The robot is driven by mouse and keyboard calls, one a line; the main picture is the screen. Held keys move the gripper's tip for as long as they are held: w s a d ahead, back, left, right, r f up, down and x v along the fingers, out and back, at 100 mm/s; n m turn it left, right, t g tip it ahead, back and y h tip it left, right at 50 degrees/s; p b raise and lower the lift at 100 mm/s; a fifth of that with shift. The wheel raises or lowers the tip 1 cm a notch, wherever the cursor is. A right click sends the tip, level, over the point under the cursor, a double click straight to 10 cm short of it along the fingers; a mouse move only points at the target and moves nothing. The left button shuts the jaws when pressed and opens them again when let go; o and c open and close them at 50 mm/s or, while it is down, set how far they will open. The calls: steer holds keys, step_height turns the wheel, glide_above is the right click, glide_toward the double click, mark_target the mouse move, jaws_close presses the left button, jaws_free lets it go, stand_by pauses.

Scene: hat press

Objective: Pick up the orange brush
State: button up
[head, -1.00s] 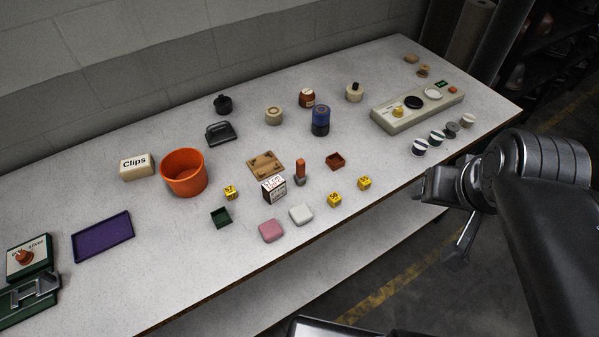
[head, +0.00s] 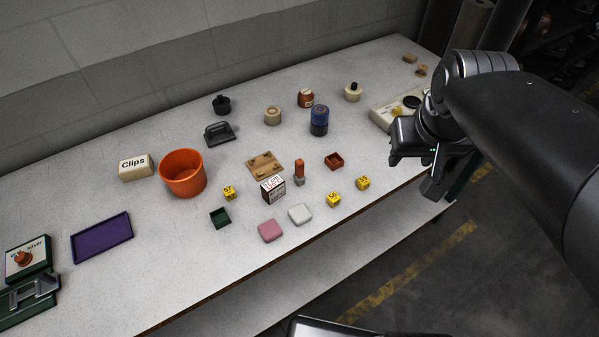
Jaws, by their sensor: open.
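The orange brush (head: 299,170) stands upright on the table near its middle, with an orange upper part and a grey lower end. It is just right of a small white and dark printed box (head: 273,188). My gripper (head: 420,168) is at the right, over the table's front right edge, well to the right of the brush and apart from it. It is open, and I see nothing held in it. Part of its jaws is hard to make out against the dark arm.
A dark red tray (head: 334,161) lies right of the brush. Yellow cubes (head: 362,183), a white block (head: 300,214) and a pink block (head: 272,230) lie in front. A wooden board (head: 264,165) and a blue-black jar (head: 319,120) are behind. An orange bucket (head: 183,173) stands left.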

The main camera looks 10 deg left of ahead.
steer(key=w+a+f+n+g, duration=0.2)
steer(key=w+a+f+n, duration=0.2)
steer(key=w+a, duration=0.6)
steer(key=n+g, duration=0.2)
glide_above(299, 161)
step_height(299, 161, down, 6)
steer(key=shift+s+f, duration=0.1)
steer(key=shift+s, duration=0.05)
step_height(299, 161, down, 11)
steer(key=shift+r, duration=0.2)
steer(key=shift+c, duration=0.3)
jaws_close()
